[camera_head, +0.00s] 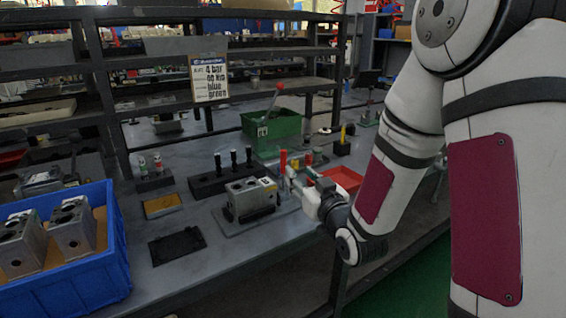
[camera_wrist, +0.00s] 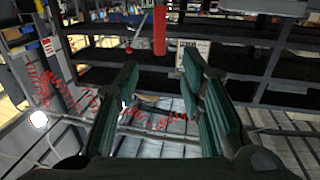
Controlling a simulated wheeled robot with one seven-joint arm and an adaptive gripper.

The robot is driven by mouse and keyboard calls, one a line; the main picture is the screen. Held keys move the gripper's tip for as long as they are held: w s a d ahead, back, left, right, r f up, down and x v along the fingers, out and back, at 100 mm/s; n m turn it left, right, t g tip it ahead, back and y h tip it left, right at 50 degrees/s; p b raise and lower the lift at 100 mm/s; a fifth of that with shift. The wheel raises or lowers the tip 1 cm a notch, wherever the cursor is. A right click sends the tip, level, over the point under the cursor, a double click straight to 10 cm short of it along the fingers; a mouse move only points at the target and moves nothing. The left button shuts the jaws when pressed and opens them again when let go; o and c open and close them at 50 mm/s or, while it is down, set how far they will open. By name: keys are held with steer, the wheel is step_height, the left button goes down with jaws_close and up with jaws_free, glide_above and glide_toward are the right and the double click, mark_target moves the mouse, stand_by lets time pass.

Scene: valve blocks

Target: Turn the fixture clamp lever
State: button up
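A grey metal valve block (camera_head: 250,199) sits on a flat fixture plate (camera_head: 228,222) on the bench. An upright red handle (camera_head: 283,160), which looks like the clamp lever, stands just right of and behind the block. My gripper (camera_head: 293,182) is close to this handle, low over the bench. In the wrist view my gripper (camera_wrist: 160,92) is open, with its green-padded fingers apart and nothing between them. A red handle (camera_wrist: 160,32) shows past the fingertips, roughly in line with the gap. The lever's base is hidden by my gripper.
A blue crate (camera_head: 85,284) holding metal blocks stands at left. A black stand with several black-topped pins (camera_head: 232,160) and a green bin (camera_head: 270,133) are behind. A red tray (camera_head: 346,178) lies behind my wrist.

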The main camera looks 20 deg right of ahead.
mark_target(285, 158)
steer(key=w, duration=0.4)
steer(key=w+a, duration=0.1)
steer(key=w, duration=0.3)
steer(key=w+b, duration=0.1)
steer(key=w, duration=0.3)
steer(key=shift+w+a, duration=0.1)
steer(key=shift+a, duration=0.15)
steer(key=shift+c, duration=0.5)
jaws_close()
